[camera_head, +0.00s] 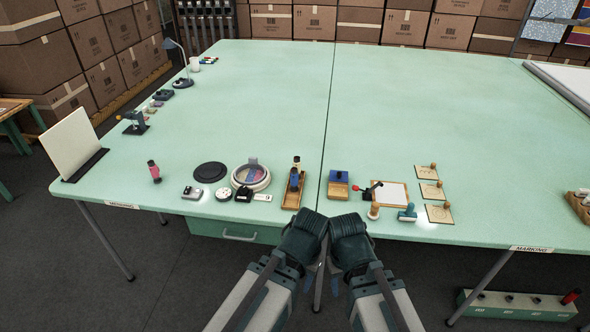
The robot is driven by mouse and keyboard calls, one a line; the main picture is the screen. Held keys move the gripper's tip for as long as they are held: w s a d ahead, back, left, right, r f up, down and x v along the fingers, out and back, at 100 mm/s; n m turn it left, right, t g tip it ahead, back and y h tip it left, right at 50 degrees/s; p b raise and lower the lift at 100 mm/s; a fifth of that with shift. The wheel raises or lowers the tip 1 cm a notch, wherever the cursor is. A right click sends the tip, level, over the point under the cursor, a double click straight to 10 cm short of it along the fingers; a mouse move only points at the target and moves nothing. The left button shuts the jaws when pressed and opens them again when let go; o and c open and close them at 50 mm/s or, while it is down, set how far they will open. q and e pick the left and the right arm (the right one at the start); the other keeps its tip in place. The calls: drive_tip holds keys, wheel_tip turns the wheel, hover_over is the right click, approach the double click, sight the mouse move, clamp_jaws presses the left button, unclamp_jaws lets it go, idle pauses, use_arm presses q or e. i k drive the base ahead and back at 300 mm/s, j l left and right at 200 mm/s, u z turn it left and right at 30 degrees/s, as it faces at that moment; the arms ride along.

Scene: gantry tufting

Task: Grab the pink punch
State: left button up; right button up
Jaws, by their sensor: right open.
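A small upright cylinder, pink with a dark band, looks like the pink punch (155,172); it stands on the green table (230,110) near its front left edge. My left gripper (304,232) and right gripper (349,232) are side by side at the table's front edge, near the middle, well to the right of the pink punch. The right gripper is open and apart from any object. The left gripper's fingers are hidden, so its opening cannot be told.
A white panel (73,143) stands at the left corner. A low rack (517,305) with a red item is at lower right. The table's middle is clear.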

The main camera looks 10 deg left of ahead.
sight(154, 171)
drive_tip(key=u, duration=1.35)
drive_tip(key=i+j+z, duration=0.25)
drive_tip(key=i, duration=0.3)
drive_tip(key=i+j+z, duration=0.2)
drive_tip(key=i, duration=0.35)
drive_tip(key=i+j+z, duration=0.25)
drive_tip(key=i, duration=0.25)
